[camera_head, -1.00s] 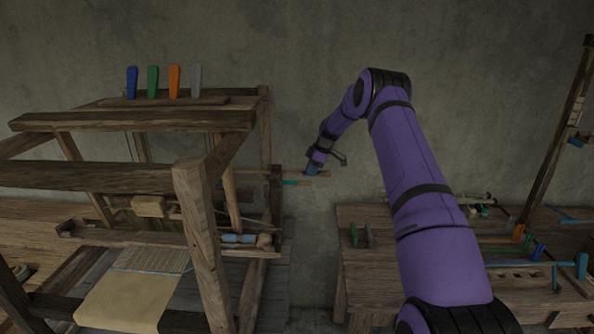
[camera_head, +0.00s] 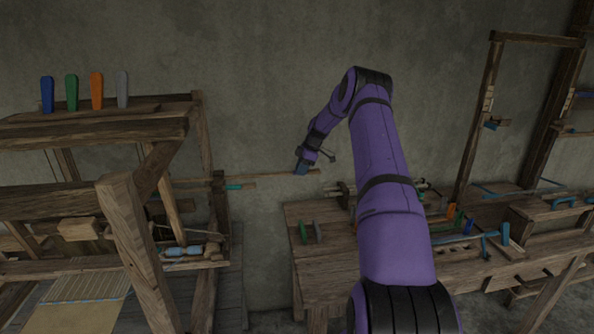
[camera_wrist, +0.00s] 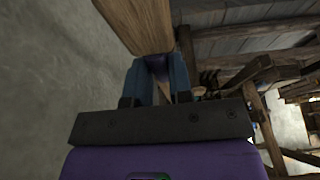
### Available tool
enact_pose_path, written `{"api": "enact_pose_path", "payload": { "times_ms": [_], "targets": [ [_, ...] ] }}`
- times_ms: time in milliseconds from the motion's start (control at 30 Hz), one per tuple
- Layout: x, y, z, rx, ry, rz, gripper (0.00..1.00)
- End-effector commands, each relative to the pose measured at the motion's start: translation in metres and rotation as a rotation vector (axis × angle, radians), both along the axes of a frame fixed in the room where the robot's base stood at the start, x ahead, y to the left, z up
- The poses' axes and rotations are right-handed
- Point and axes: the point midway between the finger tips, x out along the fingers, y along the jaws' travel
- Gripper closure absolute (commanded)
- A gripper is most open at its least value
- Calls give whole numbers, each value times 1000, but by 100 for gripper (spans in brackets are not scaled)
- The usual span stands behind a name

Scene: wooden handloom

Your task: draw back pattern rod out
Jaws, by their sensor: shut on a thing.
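The back pattern rod (camera_head: 270,176) is a thin wooden rod. In the head view it runs sideways out of the right side of the wooden handloom (camera_head: 140,230) towards my gripper (camera_head: 301,168). My gripper is shut on the rod near its right end, in front of the grey wall. In the wrist view the gripper's blue fingers (camera_wrist: 160,80) close around a wooden bar (camera_wrist: 143,22), seen up close. A second, shorter rod with a teal end (camera_head: 233,187) sticks out just below it at the loom's post. The rod's left part is hidden by the loom frame.
A wooden workbench (camera_head: 298,212) stands to the right, with green and grey pegs (camera_head: 303,232) and other tools. Blue, green, orange and grey pegs (camera_head: 97,91) stand on the loom's top. The floor gap between loom and bench is clear.

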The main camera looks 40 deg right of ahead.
Motion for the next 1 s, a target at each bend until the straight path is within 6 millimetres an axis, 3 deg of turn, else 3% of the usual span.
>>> {"api": "enact_pose_path", "payload": {
  "times_ms": [233,267,333,367,733,1000],
  "targets": [
    [-3,-5,0,-7,1,-3,100],
    [-3,-6,0,-7,2,-4,73],
    [-3,-5,0,-6,1,-4,57],
    [-3,-5,0,-7,1,-3,54],
    [-3,-5,6,-4,1,-3,54],
    [-12,-20,47,-7,-1,-4,54]
  ]
}}
